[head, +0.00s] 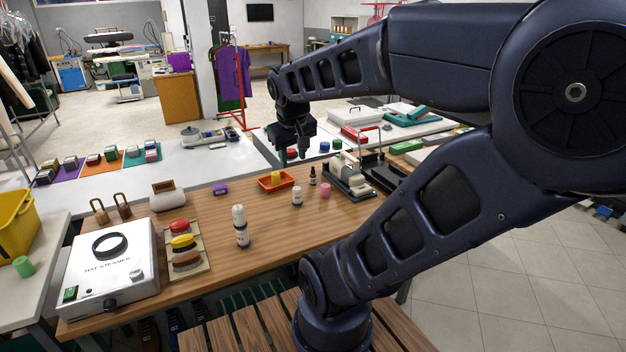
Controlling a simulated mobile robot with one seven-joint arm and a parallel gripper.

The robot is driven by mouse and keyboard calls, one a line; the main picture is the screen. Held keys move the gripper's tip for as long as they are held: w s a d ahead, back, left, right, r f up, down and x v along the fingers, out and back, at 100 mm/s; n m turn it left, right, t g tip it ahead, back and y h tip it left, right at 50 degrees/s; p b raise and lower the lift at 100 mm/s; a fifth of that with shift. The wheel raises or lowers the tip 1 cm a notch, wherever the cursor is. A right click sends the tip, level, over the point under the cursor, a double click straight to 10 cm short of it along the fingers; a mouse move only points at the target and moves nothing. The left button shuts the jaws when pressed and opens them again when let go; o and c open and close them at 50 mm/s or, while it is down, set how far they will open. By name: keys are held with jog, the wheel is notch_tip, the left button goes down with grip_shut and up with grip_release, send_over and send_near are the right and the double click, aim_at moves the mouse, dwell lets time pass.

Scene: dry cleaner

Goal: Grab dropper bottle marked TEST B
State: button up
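A small dark dropper bottle (312,177) stands upright on the wooden table, left of a cream and dark device. A small white bottle (297,197) stands just in front of it. A taller white bottle with a dark band (240,228) stands nearer, at the table's middle. The labels are too small to read, so I cannot tell which is marked TEST B. My gripper (292,152) hangs in the air, pointing down, above and behind these bottles in the picture.
An orange tray (262,186) with a yellow item and a pink cylinder (325,190) stand near the small bottles. The cream and dark device (349,180) stands close on the right. A hat steamer (108,262) and colored brushes (183,243) are at left. Bare wood lies in front.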

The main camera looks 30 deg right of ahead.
jog(key=w+d+f+n+g+h, duration=0.25)
jog(key=w+d+n+h, duration=0.2)
jog(key=w+d, duration=0.6)
jog(key=n+t+h, duration=0.5)
jog(key=n+h, duration=0.1)
jog(key=n, duration=1.2)
send_over(313, 176)
jog(key=s+a, duration=0.2)
jog(key=a, duration=0.5)
notch_tip(313, 176, down, 28)
jog(key=r, duration=0.1)
jog(key=x, duration=0.5)
jog(key=shift+d+f, duration=0.3)
jog(key=shift+s+x, duration=0.1)
jog(key=shift+x, duration=1.2)
jog(key=shift+s+x, duration=0.15)
jog(key=shift+x, duration=1.1)
jog(key=shift+d+r, duration=0.15)
grip_shut()
jog(key=shift+r, duration=0.1)
